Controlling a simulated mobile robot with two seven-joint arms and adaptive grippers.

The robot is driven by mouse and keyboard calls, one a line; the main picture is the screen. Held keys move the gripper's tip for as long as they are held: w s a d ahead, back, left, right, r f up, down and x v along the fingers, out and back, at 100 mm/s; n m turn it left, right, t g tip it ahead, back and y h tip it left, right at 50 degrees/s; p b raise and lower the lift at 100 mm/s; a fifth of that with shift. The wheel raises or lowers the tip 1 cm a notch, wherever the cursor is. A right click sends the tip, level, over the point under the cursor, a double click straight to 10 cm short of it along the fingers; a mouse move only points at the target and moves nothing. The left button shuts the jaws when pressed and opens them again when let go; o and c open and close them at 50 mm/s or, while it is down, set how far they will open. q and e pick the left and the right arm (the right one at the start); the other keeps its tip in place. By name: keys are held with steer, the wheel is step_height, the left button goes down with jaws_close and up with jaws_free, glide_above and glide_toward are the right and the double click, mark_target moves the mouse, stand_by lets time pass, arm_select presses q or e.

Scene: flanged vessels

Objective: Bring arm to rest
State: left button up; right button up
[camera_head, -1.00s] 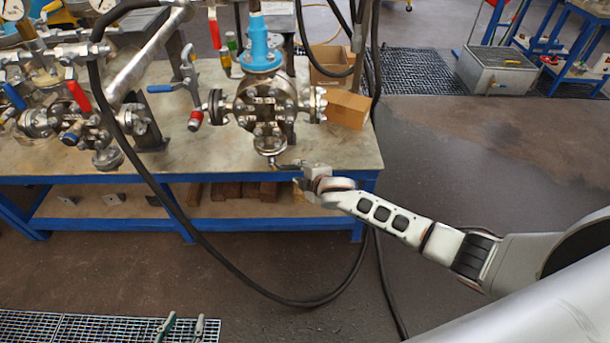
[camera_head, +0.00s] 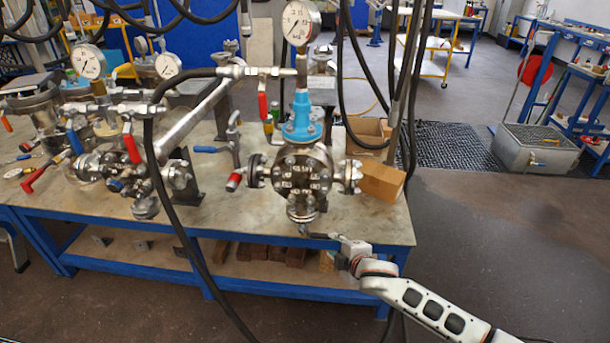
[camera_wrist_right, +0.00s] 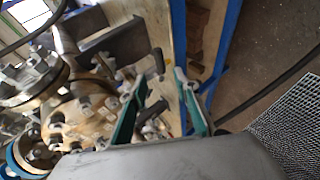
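My right arm comes in from the lower right in the head view. Its gripper (camera_head: 312,234) is at the table's front edge, just below the flanged vessel (camera_head: 301,180) with the blue neck. In the right wrist view the two green-lined fingers (camera_wrist_right: 162,82) stand apart with no object clearly held between them. Metal fittings and a dark handle (camera_wrist_right: 158,60) show just beyond the fingertips; I cannot tell whether they touch. My left gripper is not in view.
A cardboard box (camera_head: 381,182) sits right of the vessel. Black hoses hang in front of the table. Open floor (camera_head: 490,250) lies to the right.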

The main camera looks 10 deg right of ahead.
steer(key=s+a+f+m+y, duration=0.1)
steer(key=s+a+f+m, duration=0.2)
steer(key=s, duration=0.4)
steer(key=s+a+f+m+y, duration=0.1)
steer(key=s+a+f+m, duration=0.15)
steer(key=s, duration=0.55)
steer(key=s+d+f+m, duration=0.1)
steer(key=s+d+m, duration=0.2)
steer(key=s, duration=0.5)
steer(key=s+d+m+h, duration=0.1)
steer(key=s+d+m, duration=0.2)
steer(key=s, duration=0.5)
steer(key=shift+f+m+g, duration=0.35)
steer(key=shift+m+g, duration=0.05)
steer(key=shift+m, duration=0.35)
steer(key=shift+c, duration=0.2)
